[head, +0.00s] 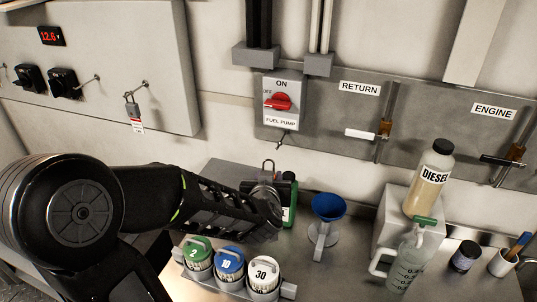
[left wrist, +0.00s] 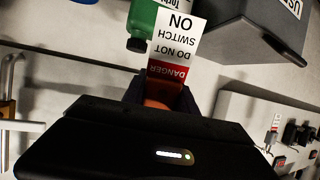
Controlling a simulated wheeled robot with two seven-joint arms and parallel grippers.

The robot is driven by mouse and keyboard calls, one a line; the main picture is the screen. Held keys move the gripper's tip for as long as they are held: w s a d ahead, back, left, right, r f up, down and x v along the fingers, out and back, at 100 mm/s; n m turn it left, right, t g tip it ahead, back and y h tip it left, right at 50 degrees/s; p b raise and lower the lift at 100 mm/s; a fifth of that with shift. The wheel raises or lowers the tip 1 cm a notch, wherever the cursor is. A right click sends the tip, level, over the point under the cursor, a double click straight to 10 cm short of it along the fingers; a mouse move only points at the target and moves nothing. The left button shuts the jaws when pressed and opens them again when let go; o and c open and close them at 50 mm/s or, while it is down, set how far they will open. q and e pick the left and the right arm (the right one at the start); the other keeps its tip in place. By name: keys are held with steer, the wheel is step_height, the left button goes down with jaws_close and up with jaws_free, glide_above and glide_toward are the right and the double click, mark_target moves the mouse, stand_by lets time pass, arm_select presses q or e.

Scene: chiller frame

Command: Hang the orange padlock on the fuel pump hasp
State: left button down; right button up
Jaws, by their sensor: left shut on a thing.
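My left gripper (head: 266,195) is shut on the orange padlock (left wrist: 160,98), above the bench. The padlock's metal shackle (head: 269,165) sticks up above the fingers in the head view, and the gripper hides most of its body. A red and white DANGER tag (left wrist: 172,50) shows upside down beside the padlock in the left wrist view. The fuel pump switch box (head: 284,98), with a red knob, is on the wall. Its small hasp (head: 281,141) shows at the box's lower edge, above and apart from the shackle. My right gripper is not in view.
A green bottle (head: 291,202) stands close behind my left gripper. A blue funnel (head: 328,207) is to its right, numbered containers (head: 231,263) in front. A diesel bottle (head: 430,178) and a jug (head: 404,258) stand farther right. Another tagged padlock (head: 132,108) hangs on the left panel.

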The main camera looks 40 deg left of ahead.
arm_select(q)
steer(key=shift+s+a+r, duration=0.1)
steer(key=shift+s+r, duration=0.15)
steer(key=shift+w+a, duration=0.1)
steer(key=shift+w, duration=0.15)
steer(key=shift+w+a+f+b, duration=0.15)
steer(key=shift+w+a+b, duration=0.25)
steer(key=shift+w, duration=0.85)
steer(key=shift+w+a+f+b, duration=0.2)
steer(key=shift+w+a, duration=0.25)
steer(key=shift+w, duration=0.75)
steer(key=shift+w+a+f+b, duration=0.1)
steer(key=shift+w+a+b, duration=0.35)
steer(key=shift+w, duration=0.8)
steer(key=shift+w+a+f, duration=0.2)
steer(key=shift+w+f, duration=0.2)
steer(key=shift+w, duration=0.2)
